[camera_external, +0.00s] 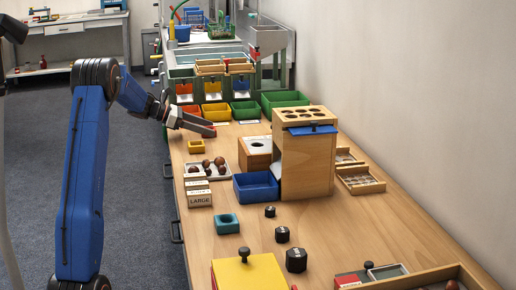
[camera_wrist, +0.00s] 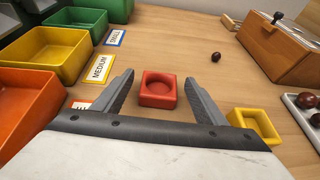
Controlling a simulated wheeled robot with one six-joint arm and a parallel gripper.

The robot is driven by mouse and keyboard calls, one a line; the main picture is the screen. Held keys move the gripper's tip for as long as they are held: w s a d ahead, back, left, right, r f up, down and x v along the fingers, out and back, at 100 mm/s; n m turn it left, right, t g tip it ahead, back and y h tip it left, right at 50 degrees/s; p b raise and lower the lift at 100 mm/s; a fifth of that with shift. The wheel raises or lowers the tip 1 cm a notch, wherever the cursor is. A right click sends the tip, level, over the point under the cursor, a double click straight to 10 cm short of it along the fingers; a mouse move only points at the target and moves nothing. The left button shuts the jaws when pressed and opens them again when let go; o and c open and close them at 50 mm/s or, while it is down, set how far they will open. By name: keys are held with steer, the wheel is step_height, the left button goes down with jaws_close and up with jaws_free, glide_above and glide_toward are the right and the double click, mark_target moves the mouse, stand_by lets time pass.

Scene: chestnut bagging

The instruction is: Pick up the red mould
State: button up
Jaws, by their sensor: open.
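The red mould (camera_wrist: 158,90) is a small square block with a round hollow. In the wrist view it sits on the wooden table, just ahead of my gripper and between the lines of its two fingers. My gripper (camera_wrist: 157,97) is open and empty, with one finger on each side of the mould; I cannot tell whether the tips are level with it. In the external view my gripper (camera_external: 207,129) reaches in low over the table's left edge near the coloured bins, and the mould is not clearly visible there.
A yellow mould (camera_wrist: 254,124) stands close to the right finger. Green, yellow (camera_wrist: 50,54) and orange bins with size labels line the left. A wooden box (camera_wrist: 280,50) stands at the back right, beside a white tray (camera_wrist: 304,116) of chestnuts. One loose chestnut (camera_wrist: 215,57) lies beyond the mould.

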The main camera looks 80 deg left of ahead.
steer(key=shift+x, duration=1.05)
steer(key=c, duration=1.2)
steer(key=shift+o, duration=0.2)
